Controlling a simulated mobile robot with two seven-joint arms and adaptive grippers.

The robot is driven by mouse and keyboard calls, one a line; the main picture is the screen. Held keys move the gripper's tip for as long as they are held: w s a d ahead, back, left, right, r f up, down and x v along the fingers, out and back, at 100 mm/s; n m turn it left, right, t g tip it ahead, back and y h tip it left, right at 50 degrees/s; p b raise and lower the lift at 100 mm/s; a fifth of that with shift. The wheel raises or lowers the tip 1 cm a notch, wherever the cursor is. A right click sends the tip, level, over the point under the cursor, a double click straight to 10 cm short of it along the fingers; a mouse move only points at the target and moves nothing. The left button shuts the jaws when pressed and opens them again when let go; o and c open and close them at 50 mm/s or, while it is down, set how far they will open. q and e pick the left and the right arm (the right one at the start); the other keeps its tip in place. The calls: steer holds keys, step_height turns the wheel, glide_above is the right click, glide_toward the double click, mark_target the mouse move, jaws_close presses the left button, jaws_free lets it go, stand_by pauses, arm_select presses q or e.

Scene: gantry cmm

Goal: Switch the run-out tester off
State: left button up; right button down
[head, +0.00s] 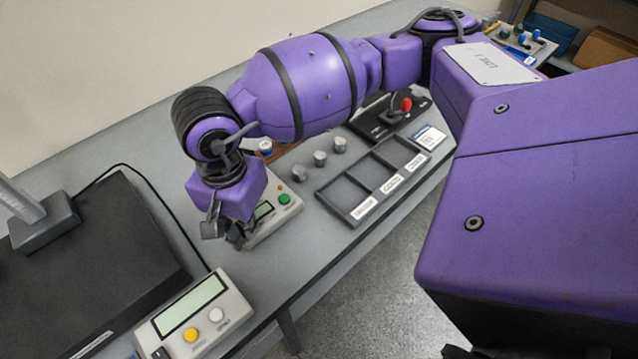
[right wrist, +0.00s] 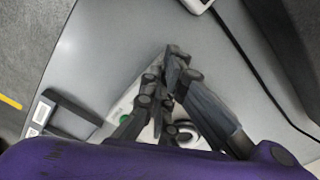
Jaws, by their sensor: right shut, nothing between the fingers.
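A pale box with a small display, a green button and an orange-red button (head: 284,200) sits on the bench, partly hidden by my right gripper. It is probably the run-out tester, but I cannot read a name on it. In the right wrist view, part of the pale box and its green button (right wrist: 125,119) show behind the fingers. My right gripper (head: 226,236) is shut and empty, pointing down at the box's left side. Its fingers (right wrist: 172,62) also show in the wrist view. I cannot tell whether they touch the box. My left gripper is not in view.
A larger display unit (head: 195,312) with yellow and white buttons stands at the front left, beside a dark slab (head: 85,265) with a cable. To the right are several small grey cylinders (head: 320,158), a labelled compartment tray (head: 343,193) and a red-knobbed joystick (head: 405,104).

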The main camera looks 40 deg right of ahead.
steer(key=shift+w+r+p, duration=0.1)
steer(key=shift+r+p, duration=0.5)
steer(key=shift+r, duration=0.85)
arm_select(q)
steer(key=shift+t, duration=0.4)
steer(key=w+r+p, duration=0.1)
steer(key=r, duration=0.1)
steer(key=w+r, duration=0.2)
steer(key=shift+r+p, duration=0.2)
steer(key=shift+p, duration=0.15)
arm_select(e)
step_height(320, 180, up, 4)
steer(key=shift+r, duration=0.1)
